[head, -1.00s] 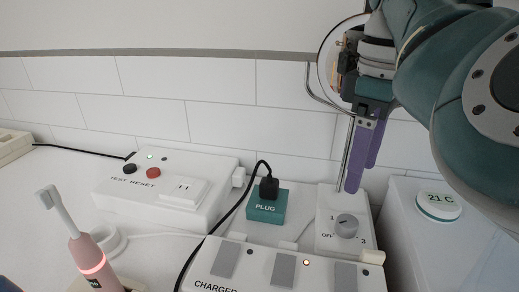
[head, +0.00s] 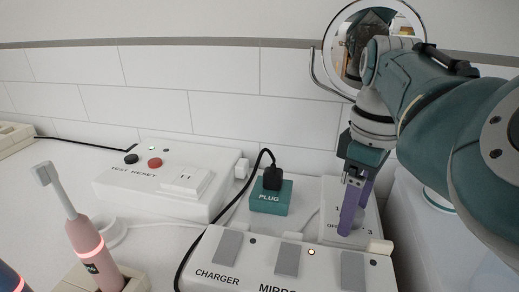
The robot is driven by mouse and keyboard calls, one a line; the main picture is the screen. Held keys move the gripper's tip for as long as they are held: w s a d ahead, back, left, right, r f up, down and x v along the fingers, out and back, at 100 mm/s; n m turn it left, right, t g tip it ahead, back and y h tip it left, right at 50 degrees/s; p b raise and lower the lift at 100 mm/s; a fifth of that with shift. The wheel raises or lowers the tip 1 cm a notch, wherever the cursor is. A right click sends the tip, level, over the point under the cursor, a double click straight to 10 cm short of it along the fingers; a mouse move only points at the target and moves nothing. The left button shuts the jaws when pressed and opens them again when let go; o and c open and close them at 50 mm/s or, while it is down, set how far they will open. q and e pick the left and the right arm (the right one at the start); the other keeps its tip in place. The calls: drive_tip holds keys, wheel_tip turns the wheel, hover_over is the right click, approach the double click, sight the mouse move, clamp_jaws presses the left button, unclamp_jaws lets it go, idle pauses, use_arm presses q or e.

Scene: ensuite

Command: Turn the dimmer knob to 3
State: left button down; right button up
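The dimmer is a white box (head: 331,188) on the counter at the right in the head view. Parts of its printed labels, including the 3 at its right, show around my fingers. Its grey knob is hidden behind my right gripper, so its setting cannot be read. My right gripper (head: 348,232) points down with its purple fingers over the knob's place. The fingers overlap in this view, so their gap and any contact with the knob cannot be told. My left gripper is not in view.
A white power strip (head: 212,273) with grey switches lies in front of the dimmer. A teal plug block (head: 271,203) with a black cable stands to its left, then a test/reset box (head: 132,188). A pink toothbrush (head: 91,258) stands front left. A round mirror (head: 333,55) is behind my arm.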

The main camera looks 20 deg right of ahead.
clamp_jaws()
idle(0.4)
